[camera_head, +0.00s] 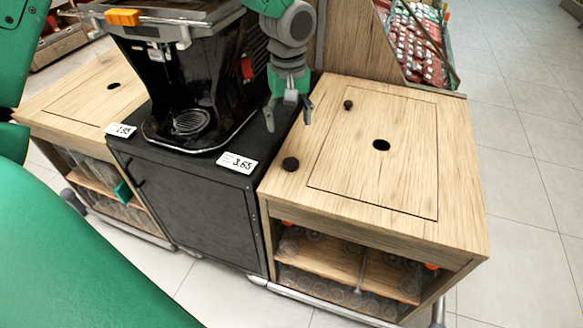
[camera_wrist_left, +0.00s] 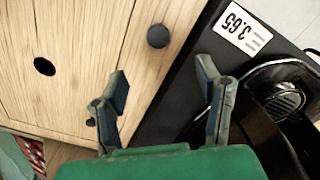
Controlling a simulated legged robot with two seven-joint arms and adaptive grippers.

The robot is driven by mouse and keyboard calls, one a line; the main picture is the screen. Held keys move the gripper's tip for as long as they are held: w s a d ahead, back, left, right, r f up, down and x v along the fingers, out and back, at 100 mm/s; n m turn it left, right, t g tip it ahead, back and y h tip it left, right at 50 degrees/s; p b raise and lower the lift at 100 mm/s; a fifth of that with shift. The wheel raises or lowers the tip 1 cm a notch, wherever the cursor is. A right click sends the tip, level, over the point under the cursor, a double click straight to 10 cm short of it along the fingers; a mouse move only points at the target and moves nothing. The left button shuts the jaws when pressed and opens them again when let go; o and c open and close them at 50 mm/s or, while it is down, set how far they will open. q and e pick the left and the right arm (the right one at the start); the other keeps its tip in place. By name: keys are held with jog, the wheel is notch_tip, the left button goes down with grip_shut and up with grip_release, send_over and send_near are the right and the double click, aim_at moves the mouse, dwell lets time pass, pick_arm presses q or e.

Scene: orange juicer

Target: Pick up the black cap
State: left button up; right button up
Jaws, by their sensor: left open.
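A round black cap (camera_head: 290,163) lies on the wooden counter (camera_head: 450,215) near its front left corner. It also shows in the left wrist view, at the top middle (camera_wrist_left: 158,36). A second, smaller-looking black cap (camera_head: 348,105) lies farther back on the same counter. It shows at the lower left of the wrist view (camera_wrist_left: 90,122). My left gripper (camera_head: 289,108) is open and empty, above the seam between the black cabinet and the wooden counter. In the wrist view, the first cap is beyond the open fingers (camera_wrist_left: 163,78) and apart from them. My right gripper is not in view.
The juicer (camera_head: 185,85) stands on the black cabinet left of the counter, close to my left gripper. A 3.65 price tag (camera_head: 237,162) sits at the cabinet's front edge. The counter has a dark round hole (camera_head: 381,145); its top is otherwise mostly clear.

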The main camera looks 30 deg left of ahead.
pick_arm(q)
jog(key=b, duration=0.2)
send_over(291, 162)
jog(key=f, duration=0.8)
jog(key=shift+s+a+f, duration=0.15)
jog(key=shift+s, duration=0.05)
jog(key=f, duration=0.3)
jog(key=f+b, duration=0.1)
jog(key=f, duration=0.1)
jog(key=shift+w+f, duration=0.1)
jog(key=shift+w, duration=0.15)
jog(key=c, duration=0.8)
